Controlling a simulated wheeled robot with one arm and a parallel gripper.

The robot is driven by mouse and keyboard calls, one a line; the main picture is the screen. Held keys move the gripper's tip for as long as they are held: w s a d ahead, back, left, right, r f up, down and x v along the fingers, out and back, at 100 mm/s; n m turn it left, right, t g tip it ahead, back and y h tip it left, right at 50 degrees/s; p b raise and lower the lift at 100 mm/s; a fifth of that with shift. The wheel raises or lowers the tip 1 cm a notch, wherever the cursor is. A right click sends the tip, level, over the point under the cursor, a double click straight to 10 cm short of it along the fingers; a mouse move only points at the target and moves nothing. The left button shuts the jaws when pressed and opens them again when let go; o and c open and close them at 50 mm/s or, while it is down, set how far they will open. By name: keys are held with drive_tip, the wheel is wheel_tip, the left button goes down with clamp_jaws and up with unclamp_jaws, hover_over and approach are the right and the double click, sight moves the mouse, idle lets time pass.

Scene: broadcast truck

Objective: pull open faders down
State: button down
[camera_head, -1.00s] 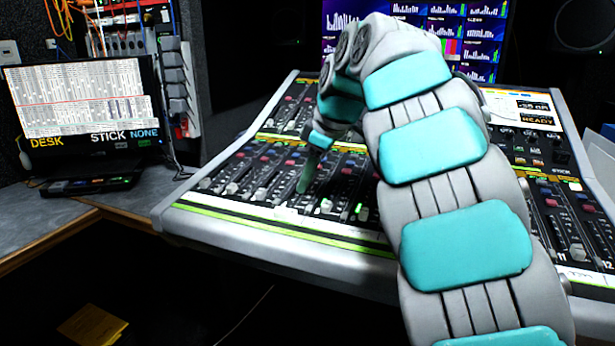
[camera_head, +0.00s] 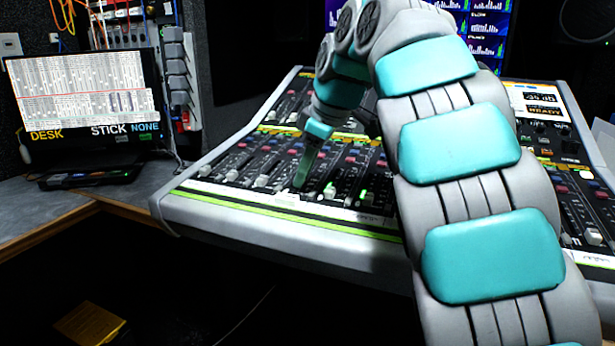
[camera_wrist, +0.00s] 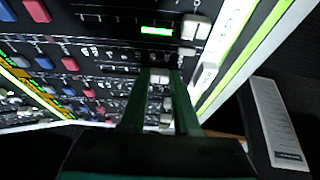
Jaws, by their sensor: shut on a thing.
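The mixing desk (camera_head: 285,213) fills the middle of the head view, with rows of faders along its front. My gripper (camera_head: 301,180) reaches down into the front fader row, near the desk's front edge. In the wrist view my gripper (camera_wrist: 161,78) is shut on a pale fader cap (camera_wrist: 159,76) between its fingertips. My fingers hide that cap in the head view. Other white fader caps (camera_head: 261,181) stand to its left, and a cap (camera_head: 330,191) stands just to its right. A large pale cap (camera_wrist: 195,28) and a green lit strip (camera_wrist: 157,31) show in the wrist view.
My arm covers the desk's right-centre part. Screens (camera_head: 489,25) rise behind the desk. A yellow object (camera_head: 90,325) lies low at left. The space below the desk front is dark.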

drive_tip(key=c, duration=0.6)
unclamp_jaws()
drive_tip(key=shift+c, duration=0.2)
drive_tip(key=shift+r, duration=0.15)
drive_tip(key=p+v, duration=0.1)
drive_tip(key=v, duration=0.5)
drive_tip(key=shift+a, duration=0.1)
drive_tip(key=shift+p+v, duration=0.8)
drive_tip(key=shift+p, duration=0.05)
